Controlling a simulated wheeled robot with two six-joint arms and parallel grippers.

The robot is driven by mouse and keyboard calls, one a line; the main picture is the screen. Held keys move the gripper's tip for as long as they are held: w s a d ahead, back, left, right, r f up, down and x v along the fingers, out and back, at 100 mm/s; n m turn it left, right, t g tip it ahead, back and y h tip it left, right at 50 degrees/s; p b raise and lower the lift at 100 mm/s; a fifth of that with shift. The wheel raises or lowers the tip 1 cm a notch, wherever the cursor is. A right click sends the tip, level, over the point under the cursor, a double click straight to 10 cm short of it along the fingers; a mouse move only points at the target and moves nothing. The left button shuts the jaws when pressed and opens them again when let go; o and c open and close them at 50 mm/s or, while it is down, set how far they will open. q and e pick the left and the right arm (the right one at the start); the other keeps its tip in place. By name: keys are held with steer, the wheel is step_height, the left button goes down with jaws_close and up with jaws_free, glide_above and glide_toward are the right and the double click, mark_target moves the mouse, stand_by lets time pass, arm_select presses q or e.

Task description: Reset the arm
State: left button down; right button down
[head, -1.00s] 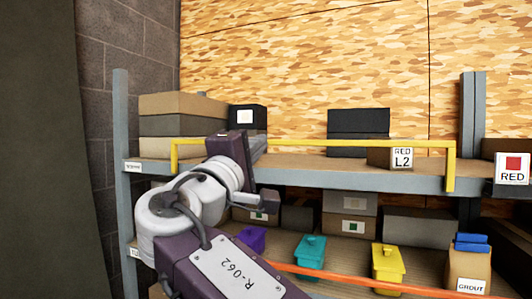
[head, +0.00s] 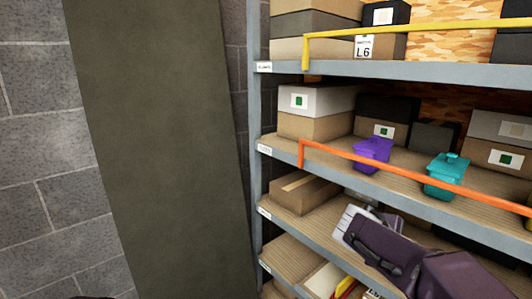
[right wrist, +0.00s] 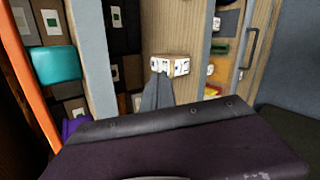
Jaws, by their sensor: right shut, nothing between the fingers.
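My right arm, dark purple, comes in at the lower right of the head view, in front of the lower shelves. In the right wrist view my right gripper (right wrist: 158,88) shows as grey fingers, shut and empty. Its tips lie in front of a small white-labelled box (right wrist: 170,65) on a wooden shelf board; I cannot tell whether they touch it. My left gripper is not in view.
A grey-framed shelf rack (head: 258,130) fills the right. A yellow rail (head: 420,27) and an orange rail (head: 400,176) front its shelves. A purple bin (head: 372,154) and a teal bin (head: 446,176) stand behind the orange rail. A flat dark panel (head: 150,130) stands left.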

steer(key=s+a+f+m+g+y+b, duration=0.1)
steer(key=s+a+f+g+y, duration=0.1)
steer(key=s+f, duration=0.35)
steer(key=s+a+f+m+g+y, duration=0.1)
steer(key=s+f, duration=0.1)
steer(key=f, duration=0.7)
steer(key=s+a+f+m+g+y, duration=0.1)
steer(key=s+a+f+m+y, duration=0.5)
steer(key=a+f, duration=0.5)
steer(key=s+m, duration=0.2)
steer(key=s, duration=0.1)
steer(key=shift+g, duration=0.3)
